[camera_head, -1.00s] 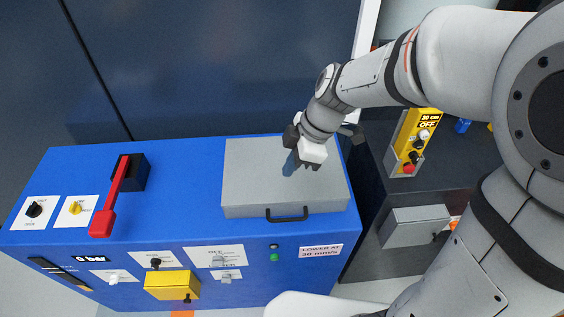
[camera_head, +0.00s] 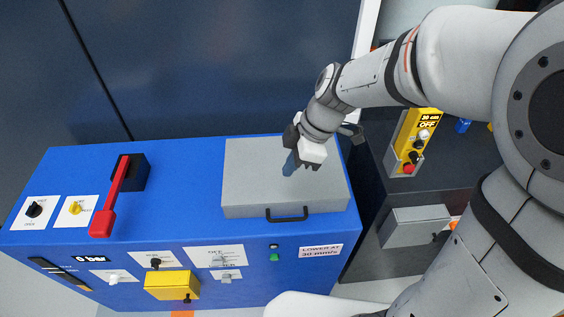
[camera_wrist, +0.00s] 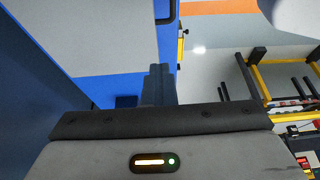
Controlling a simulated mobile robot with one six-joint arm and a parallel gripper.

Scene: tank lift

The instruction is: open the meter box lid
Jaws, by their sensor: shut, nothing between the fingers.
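The meter box is a flat grey box on top of the blue cabinet, and its lid (camera_head: 255,175) is down. A black bar handle (camera_head: 287,214) is on its front edge. The lid also fills the upper left of the wrist view (camera_wrist: 100,35), with part of the black handle (camera_wrist: 165,10) at the top. My gripper (camera_head: 307,166) is over the back right part of the lid, away from the handle. A shadow falls on the lid beside it. In the wrist view the fingers (camera_wrist: 158,84) are together and empty. I cannot tell the exact gap to the lid.
The blue cabinet (camera_head: 190,190) carries a red lever (camera_head: 112,195) left of the box, and several knobs and a yellow box (camera_head: 172,285) on its front. A dark cabinet with a yellow control panel (camera_head: 416,140) stands at the right. A dark blue wall rises behind.

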